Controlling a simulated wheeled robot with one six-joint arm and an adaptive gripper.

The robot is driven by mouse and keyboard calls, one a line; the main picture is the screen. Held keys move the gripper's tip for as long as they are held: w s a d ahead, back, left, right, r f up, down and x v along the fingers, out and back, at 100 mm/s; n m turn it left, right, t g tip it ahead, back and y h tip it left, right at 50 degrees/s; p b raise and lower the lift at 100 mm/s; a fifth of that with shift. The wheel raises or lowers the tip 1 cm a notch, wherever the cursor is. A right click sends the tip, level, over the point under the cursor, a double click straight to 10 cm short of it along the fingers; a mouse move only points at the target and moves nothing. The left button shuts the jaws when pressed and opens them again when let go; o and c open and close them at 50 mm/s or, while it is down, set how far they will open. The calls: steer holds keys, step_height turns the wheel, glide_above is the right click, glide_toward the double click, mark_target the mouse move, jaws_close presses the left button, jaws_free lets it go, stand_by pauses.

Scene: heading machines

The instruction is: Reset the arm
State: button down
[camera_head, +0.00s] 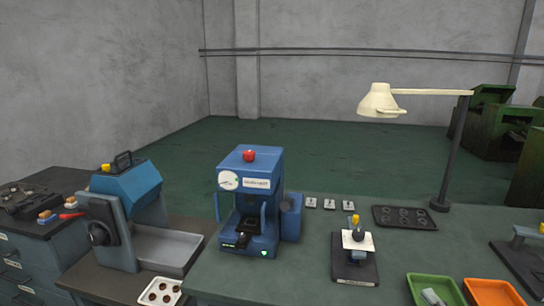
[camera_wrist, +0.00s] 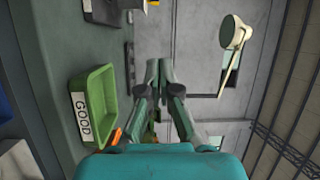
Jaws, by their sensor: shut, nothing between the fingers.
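My gripper (camera_wrist: 163,70) shows in the wrist view, its two dark fingers together at the tips with nothing between them. It points away from the camera toward the grey wall and touches nothing that I can see. The wrist picture is turned sideways, with the bench along its left side.
A blue machine (camera_head: 250,205) and a blue-hooded machine (camera_head: 128,190) stand left of the bench's middle. A cream lamp (camera_head: 382,102) overhangs the right. A green tray (camera_wrist: 97,85) marked GOOD and an orange tray (camera_head: 490,292) sit at the front right.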

steer(key=s+a+f+n+g+h, duration=0.2)
steer(key=s+a+f, duration=0.4)
steer(key=s+f, duration=0.25)
steer(key=s+a+f+n+g+h, duration=0.1)
steer(key=s+a+f+n+h, duration=0.1)
steer(key=s+a+f, duration=0.6)
steer(key=s+a+r+n, duration=0.1)
steer(key=s+n, duration=0.3)
steer(key=s, duration=0.4)
steer(key=s+a+r+n+y, duration=0.1)
steer(key=s+a+n, duration=0.2)
steer(key=s, duration=0.4)
steer(key=s+a+r+n+y, duration=0.1)
steer(key=s+a+n, duration=0.1)
steer(key=s+n, duration=0.3)
steer(key=v, duration=0.3)
steer(key=shift+s+a, duration=0.35)
